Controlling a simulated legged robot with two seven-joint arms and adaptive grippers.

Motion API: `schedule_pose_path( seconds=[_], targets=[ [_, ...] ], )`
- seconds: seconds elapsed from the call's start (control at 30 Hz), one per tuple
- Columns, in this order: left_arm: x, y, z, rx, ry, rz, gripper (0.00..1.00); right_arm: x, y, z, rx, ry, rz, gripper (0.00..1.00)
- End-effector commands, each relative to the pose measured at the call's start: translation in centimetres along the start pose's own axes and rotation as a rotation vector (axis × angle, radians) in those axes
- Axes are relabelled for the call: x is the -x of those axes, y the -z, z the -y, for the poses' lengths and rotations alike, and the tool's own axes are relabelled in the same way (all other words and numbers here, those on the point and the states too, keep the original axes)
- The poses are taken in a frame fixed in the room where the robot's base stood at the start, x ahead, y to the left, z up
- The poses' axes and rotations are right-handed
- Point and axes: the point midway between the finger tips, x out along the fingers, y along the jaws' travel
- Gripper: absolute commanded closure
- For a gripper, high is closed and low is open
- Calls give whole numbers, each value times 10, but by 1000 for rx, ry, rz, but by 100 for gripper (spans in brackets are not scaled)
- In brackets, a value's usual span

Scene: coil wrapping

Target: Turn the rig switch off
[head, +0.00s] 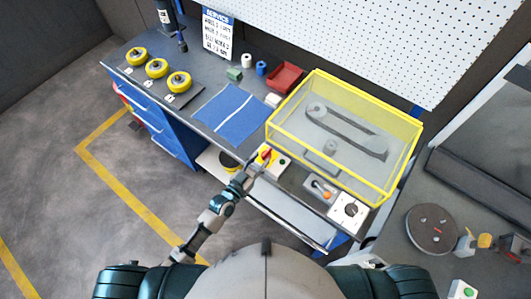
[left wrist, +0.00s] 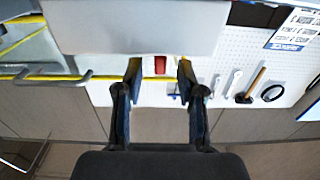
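The rig switch (head: 266,153) is a red handle on yellow, on a pale control box (head: 275,161) at the bench's front edge, left of the yellow-framed guard. My left gripper (head: 257,166) reaches up to this switch from the front. In the left wrist view the two dark fingers (left wrist: 160,72) stand apart, with a red piece (left wrist: 160,65), seemingly the switch handle, showing between their tips. Whether they touch it I cannot tell. The pale box face (left wrist: 140,25) fills the top of that view. My right gripper is not in view.
The yellow-framed clear guard (head: 396,155) covers a belt and pulleys just right of the switch. A blue mat (head: 222,118) and red bin (head: 286,77) lie behind.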

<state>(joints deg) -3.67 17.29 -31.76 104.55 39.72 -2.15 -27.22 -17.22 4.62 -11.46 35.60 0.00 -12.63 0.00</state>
Motion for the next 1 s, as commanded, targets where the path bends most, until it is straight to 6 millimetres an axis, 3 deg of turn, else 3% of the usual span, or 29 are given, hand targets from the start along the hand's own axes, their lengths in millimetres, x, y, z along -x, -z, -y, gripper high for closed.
schedule_pose_path(
  seconds=[0.2, 0.4, 1.0],
  targets=[
    [48, -1, 0, 0, -1, 3, 61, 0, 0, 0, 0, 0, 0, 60],
    [70, -1, 0, 0, 0, 1, 61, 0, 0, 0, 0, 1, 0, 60],
    [72, 0, 1, 1, 1, 0, 61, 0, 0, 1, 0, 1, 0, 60]
  ],
)
